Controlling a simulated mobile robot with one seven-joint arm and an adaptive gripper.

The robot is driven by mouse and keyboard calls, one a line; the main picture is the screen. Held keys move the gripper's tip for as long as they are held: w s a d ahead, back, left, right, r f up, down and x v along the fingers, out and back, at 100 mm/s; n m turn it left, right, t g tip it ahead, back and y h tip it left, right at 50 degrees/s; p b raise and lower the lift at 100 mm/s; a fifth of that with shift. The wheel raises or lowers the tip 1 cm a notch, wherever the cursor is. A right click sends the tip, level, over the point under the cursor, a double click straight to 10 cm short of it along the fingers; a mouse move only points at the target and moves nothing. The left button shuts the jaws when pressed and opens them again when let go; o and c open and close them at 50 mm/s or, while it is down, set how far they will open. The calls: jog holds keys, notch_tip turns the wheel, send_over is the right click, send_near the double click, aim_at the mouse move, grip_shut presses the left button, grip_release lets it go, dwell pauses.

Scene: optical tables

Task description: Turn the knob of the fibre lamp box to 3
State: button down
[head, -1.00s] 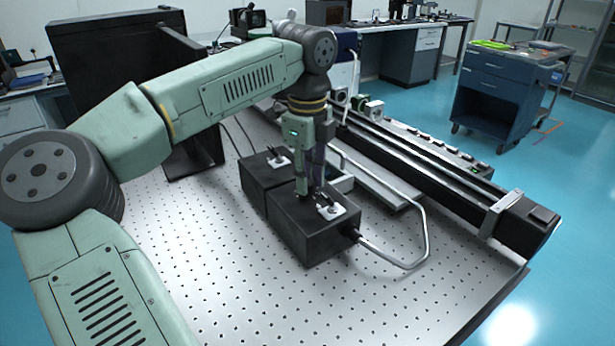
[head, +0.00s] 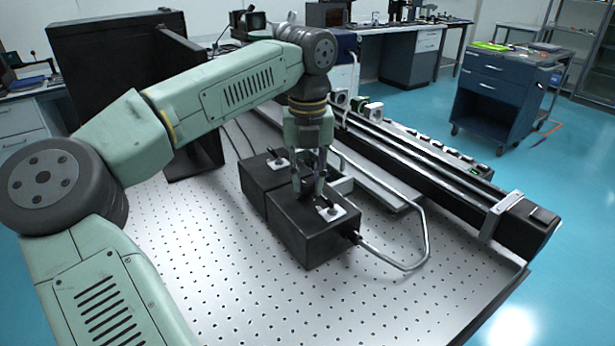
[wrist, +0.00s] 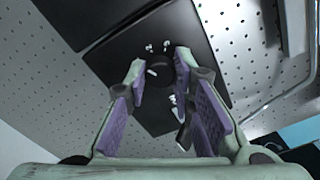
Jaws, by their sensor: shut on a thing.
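The fibre lamp box (head: 306,240) is a black box on the perforated table, with a bent metal light guide (head: 424,232) leaving its right end. A pale plate with a black switch (head: 331,212) sits on its top. My gripper (head: 308,192) points down at the box top, beside this plate. In the wrist view my gripper (wrist: 161,66) has its purple-padded fingers on either side of the dark round knob (wrist: 160,84), shut on it. White marks show around the knob, but I cannot read the numbers or the setting.
A second black box (head: 256,182) with a similar switch plate stands directly behind. A long black rail (head: 440,165) runs along the table's right side. A tall black panel (head: 105,95) stands at the back left. The front of the perforated table (head: 235,290) is clear.

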aim_at(308, 183)
jog(key=m, duration=0.7)
jog(key=shift+r+p, duration=0.1)
jog(key=shift+p, duration=0.25)
jog(key=m, duration=0.7)
jog(key=shift+d+p, duration=0.1)
jog(key=shift+p, duration=0.2)
jog(key=c, duration=1.4)
grip_release()
jog(key=shift+o, duration=0.2)
notch_tip(308, 183, up, 12)
